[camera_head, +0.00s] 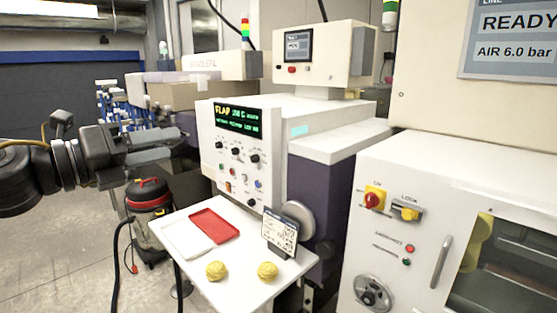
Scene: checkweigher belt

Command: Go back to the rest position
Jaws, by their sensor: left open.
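My left arm comes in from the left. Its left gripper (153,146) is held out in the air, left of the machine with the control panel (237,153). The gripper is open, and I see nothing between its grey fingers. It is apart from the small white table (215,268) in front of the machine. My right gripper does not show.
The table holds a red tray (215,226), a white tray (183,239), two yellow balls (216,270) and a label card (280,233). A red and black vacuum cleaner (150,208) stands on the floor to its left. A white cabinet (430,215) fills the right.

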